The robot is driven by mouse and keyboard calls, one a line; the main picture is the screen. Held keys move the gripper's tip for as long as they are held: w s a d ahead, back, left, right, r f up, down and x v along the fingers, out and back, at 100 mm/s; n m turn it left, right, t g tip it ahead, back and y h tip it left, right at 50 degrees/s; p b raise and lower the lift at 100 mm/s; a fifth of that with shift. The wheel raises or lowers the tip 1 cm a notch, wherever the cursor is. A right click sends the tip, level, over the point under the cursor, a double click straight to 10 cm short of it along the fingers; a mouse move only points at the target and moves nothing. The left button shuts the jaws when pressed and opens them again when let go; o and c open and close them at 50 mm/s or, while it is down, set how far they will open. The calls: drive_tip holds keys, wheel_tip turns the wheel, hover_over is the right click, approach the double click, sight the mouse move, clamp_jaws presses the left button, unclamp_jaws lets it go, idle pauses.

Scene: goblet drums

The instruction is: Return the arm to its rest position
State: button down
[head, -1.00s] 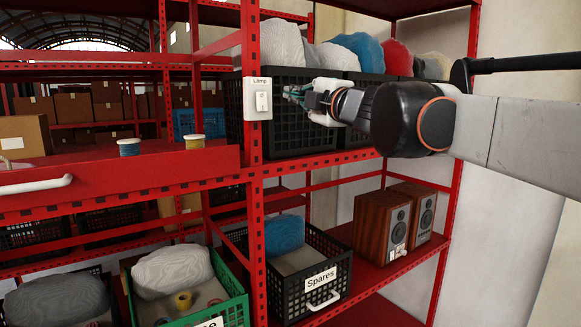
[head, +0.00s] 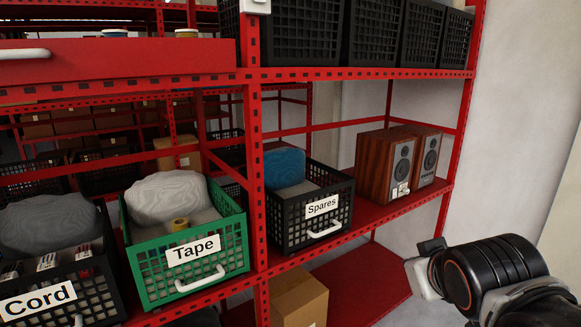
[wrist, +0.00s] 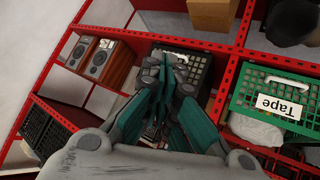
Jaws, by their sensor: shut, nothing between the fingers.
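My gripper (wrist: 170,65) shows in the wrist view with its teal-lined fingers brought together, shut and empty. Behind its fingertips in that view is the black Spares crate (wrist: 196,68), apart from them as far as I can tell. In the head view my arm's wrist part (head: 488,272) is at the lower right, in front of the shelf's right side. The fingers themselves are hidden or out of frame there.
The red shelf (head: 365,74) holds the black Spares crate (head: 265,222), the green Tape crate (head: 240,232), the black Cord crate (head: 112,285) and two wooden speakers (head: 377,170). A cardboard box (head: 298,300) sits below. A pale wall (head: 530,110) is at right.

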drive_tip(key=s+a+f+m+g+y+b, duration=0.1)
drive_tip(key=s+a+f+g+b, duration=0.1)
drive_tip(key=s+f, duration=0.6)
wheel_tip(320, 180, down, 5)
drive_tip(key=shift+s+a+r+m+g+y+b, duration=0.1)
drive_tip(key=shift+s+a+m+g+y+b, duration=0.1)
drive_tip(key=shift+a+m+g+y+b, duration=0.15)
drive_tip(key=shift+d, duration=0.1)
